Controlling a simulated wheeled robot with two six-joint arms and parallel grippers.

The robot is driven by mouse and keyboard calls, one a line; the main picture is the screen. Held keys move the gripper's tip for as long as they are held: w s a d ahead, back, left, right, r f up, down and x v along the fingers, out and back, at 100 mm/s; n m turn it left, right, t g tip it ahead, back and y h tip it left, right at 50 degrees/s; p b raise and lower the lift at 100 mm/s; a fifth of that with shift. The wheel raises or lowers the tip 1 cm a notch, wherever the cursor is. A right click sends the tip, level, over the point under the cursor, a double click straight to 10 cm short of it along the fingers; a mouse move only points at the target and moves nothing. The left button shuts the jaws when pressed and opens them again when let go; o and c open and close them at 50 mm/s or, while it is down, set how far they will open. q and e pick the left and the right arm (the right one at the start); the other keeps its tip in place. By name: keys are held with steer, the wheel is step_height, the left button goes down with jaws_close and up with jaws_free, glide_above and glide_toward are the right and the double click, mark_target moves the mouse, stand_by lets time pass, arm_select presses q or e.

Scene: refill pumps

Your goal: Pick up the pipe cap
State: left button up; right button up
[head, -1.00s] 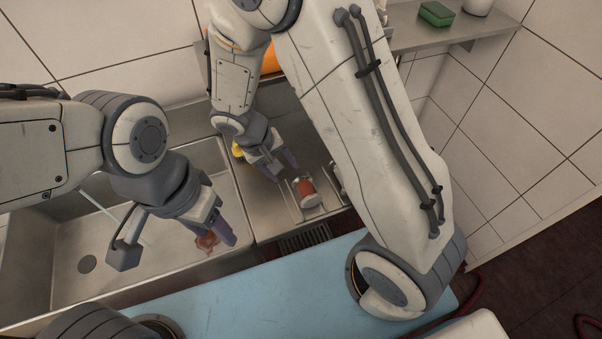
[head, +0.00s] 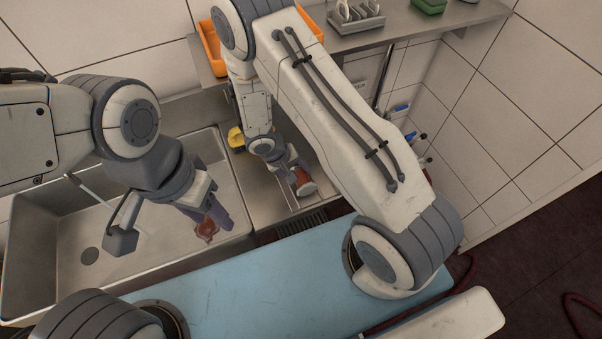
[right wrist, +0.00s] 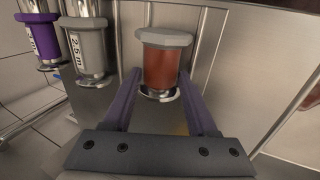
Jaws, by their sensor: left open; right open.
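A reddish-brown cylinder (head: 304,183) with a pale grey flanged cap stands on the metal counter right of the sink. In the right wrist view the grey cap (right wrist: 164,37) tops the cylinder, whose clear rim shows below. I cannot tell for sure which part is the pipe cap. My right gripper (right wrist: 160,88) is open, its purple fingers to either side of the cylinder's lower part with gaps visible. My left gripper (head: 216,220) is open over the sink, pointing down, beside a small reddish item (head: 207,230); contact there is unclear.
The sink (head: 60,240), a yellow item (head: 236,138) and an orange bin (head: 208,45) are nearby.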

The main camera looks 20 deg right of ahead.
steer(key=shift+x, duration=0.8)
jaws_close()
steer(key=shift+r, duration=0.15)
